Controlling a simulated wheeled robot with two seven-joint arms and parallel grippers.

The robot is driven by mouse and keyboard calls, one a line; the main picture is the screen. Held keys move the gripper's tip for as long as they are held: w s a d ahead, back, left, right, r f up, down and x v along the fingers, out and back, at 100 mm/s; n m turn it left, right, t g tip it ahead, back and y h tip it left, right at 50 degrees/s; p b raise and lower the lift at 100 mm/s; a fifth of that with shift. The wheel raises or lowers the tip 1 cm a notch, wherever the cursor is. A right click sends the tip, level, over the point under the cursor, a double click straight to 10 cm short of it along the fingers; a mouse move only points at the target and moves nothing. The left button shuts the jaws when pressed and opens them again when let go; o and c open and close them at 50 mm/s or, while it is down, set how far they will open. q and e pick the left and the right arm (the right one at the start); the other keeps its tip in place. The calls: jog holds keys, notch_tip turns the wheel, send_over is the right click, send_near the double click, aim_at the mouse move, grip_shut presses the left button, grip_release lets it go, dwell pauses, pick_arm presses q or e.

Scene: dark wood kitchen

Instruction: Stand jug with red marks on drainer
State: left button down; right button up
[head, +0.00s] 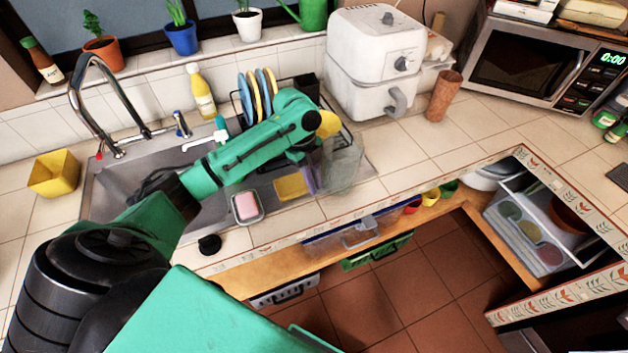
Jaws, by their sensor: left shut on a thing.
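A clear see-through jug (344,168) is at the right end of the sink, over the drainer area. My left gripper (318,160) is shut on the jug; the wrist hides most of its fingers. I cannot make out the red marks or whether the jug touches the drainer beneath it. The drainer (236,106) is a dark wire rack behind my left forearm, with several blue and yellow plates standing in it. My right gripper is not in view.
The steel sink (105,190) with its tap (78,95) lies left of the jug. A soap dish with pink soap (246,207) and a yellow sponge (291,187) are in front. A white air fryer (375,60) stands behind right. The counter right of the jug is clear.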

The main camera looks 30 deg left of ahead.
pick_arm(q)
jog(key=c, duration=0.9)
grip_release()
jog(key=shift+w+a+r, duration=0.1)
jog(key=shift+a+r, duration=0.1)
jog(key=shift+r, duration=0.3)
jog(key=b+v, duration=0.2)
jog(key=v, duration=0.9)
jog(key=shift+b, duration=0.3)
